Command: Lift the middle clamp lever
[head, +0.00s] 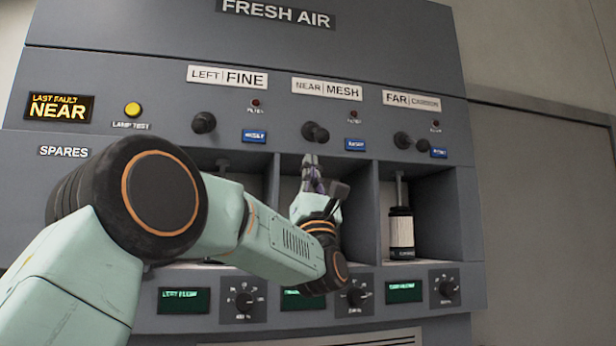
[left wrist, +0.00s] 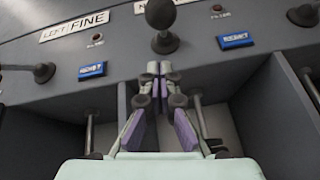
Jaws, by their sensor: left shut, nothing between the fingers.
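The middle clamp lever (head: 316,132) is a short dark lever with a round black knob, under the NEAR MESH label. In the left wrist view the lever (left wrist: 160,13) points toward the camera at the top, with its dark pivot just below the knob. My left gripper (head: 311,160) is at the upper mouth of the middle bay, just below the lever. Its fingers (left wrist: 160,68) are together and empty, pointing at the panel under the pivot. I cannot tell whether the tips touch anything. The arm hides much of the middle bay. My right gripper is not in view.
The left lever (head: 204,123) and far lever (head: 404,140) flank the middle one. Blue buttons, such as the middle one (head: 355,145), sit close beside them. A white cartridge (head: 401,231) stands in the far bay. Bay dividers stand close on both sides of the gripper.

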